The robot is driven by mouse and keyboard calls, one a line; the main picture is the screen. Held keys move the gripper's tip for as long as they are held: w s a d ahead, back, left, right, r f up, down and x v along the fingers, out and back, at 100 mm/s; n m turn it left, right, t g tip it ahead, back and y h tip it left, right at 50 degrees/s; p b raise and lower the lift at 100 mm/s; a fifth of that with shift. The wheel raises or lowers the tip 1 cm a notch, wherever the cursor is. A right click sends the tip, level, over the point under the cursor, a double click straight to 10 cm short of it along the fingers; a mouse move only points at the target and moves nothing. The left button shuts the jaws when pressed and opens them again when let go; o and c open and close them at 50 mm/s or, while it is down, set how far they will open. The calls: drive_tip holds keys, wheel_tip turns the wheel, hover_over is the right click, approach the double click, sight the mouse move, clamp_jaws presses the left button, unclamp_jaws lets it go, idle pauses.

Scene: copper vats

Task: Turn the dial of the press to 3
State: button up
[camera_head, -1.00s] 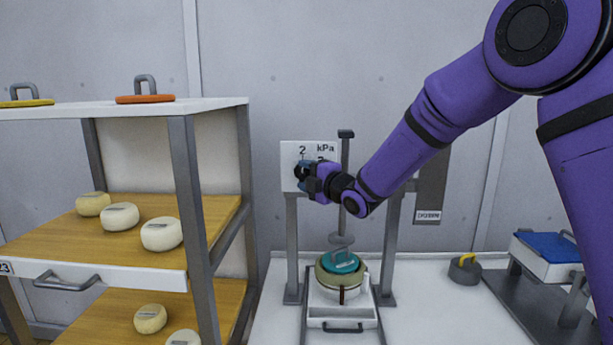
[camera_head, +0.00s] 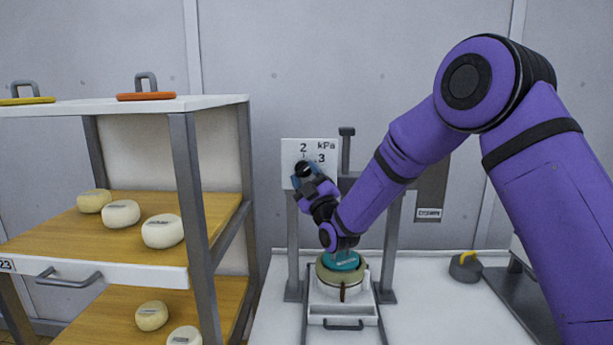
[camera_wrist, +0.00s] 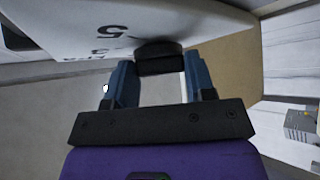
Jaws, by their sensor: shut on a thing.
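The press (camera_head: 293,240) stands on the white bench, with a white panel (camera_head: 290,151) at its top marked 2, 3 and kPa. The black dial (camera_head: 302,168) is on this panel, below the 2 and left of the 3. My gripper (camera_head: 306,175) is shut on the dial, reaching it from the lower right. In the wrist view the dial (camera_wrist: 160,52) sits between the tips of the two blue fingers, and the panel (camera_wrist: 60,25) appears upside down. The dial's pointer cannot be made out. My gripper covers the panel's lower right part.
A cheese mould with a teal lid (camera_head: 344,261) sits under the press, close below my wrist. A shelf rack (camera_head: 190,200) with several cheeses stands at left. A dark weight with a yellow handle (camera_head: 465,268) stands on the bench at right.

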drive_tip(key=shift+a+f+m+t+h, duration=0.15)
drive_tip(key=shift+m+t+h, duration=0.65)
drive_tip(key=shift+m, duration=0.6)
drive_tip(key=shift+m+t, duration=0.3)
drive_tip(key=o, duration=0.9)
drive_tip(key=shift+o, duration=0.2)
drive_tip(key=v, duration=1)
drive_tip(key=shift+s, duration=0.35)
drive_tip(key=shift+f, duration=0.1)
